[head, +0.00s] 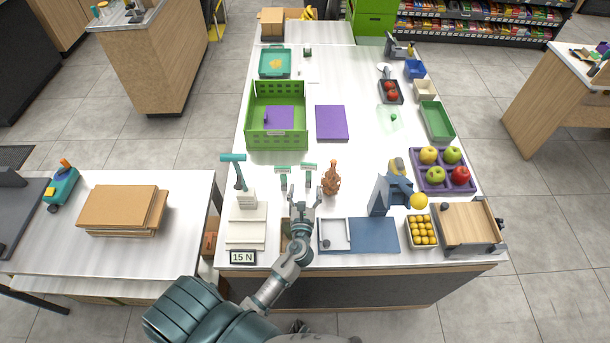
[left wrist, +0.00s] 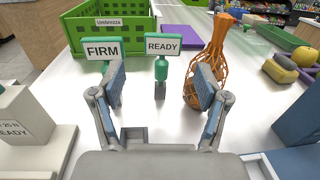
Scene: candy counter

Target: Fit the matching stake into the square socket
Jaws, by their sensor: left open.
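Two teal stakes with white sign heads stand side by side on the white counter. One reads FIRM (left wrist: 103,50) and also shows in the head view (head: 283,170). The other reads READY (left wrist: 162,46), with a narrow dark lower end, and also shows in the head view (head: 308,168). My left gripper (head: 305,199) is open and empty in front of them. In the left wrist view, its fingers (left wrist: 162,92) frame the READY stake, apart from it. The left finger partly covers the FIRM stake. I cannot clearly make out a square socket. My right gripper is not in view.
An orange net bag (head: 331,181) stands close right of the stakes, partly behind the right finger in the wrist view. A white device with a teal handle (head: 233,157) and a 15 N display (head: 242,257) stands left. A green crate (head: 262,139) is behind. A blue mat (head: 375,236) lies right.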

